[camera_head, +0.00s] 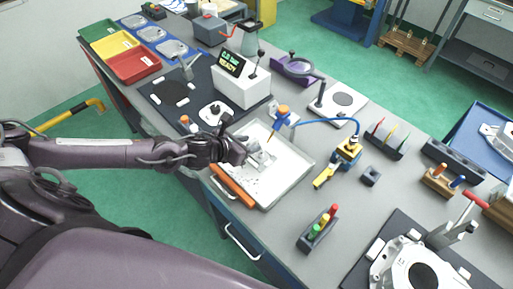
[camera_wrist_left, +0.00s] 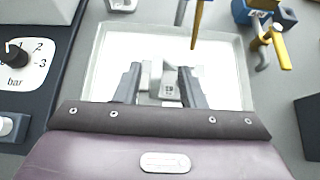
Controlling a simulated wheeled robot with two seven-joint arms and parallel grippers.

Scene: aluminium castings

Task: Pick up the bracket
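A light grey bracket (camera_wrist_left: 165,82) lies in a white tray (camera_wrist_left: 240,70). In the head view the tray (camera_head: 301,166) is on the grey bench, and the bracket is hard to make out against the tray floor and partly hidden by my gripper. My left gripper (camera_head: 252,158) reaches in over the tray's left side. In the left wrist view, the two fingers of the left gripper (camera_wrist_left: 158,84) are apart, with the bracket between their tips. I see no clear grip on it. My right gripper is not in view.
An orange-handled tool (camera_head: 233,187) lies along the tray's near-left edge. A blue-and-orange nozzle (camera_head: 282,115) stands at its back edge. A white display box (camera_head: 241,82) is behind. A block with coloured pegs (camera_head: 318,229) stands to the front right.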

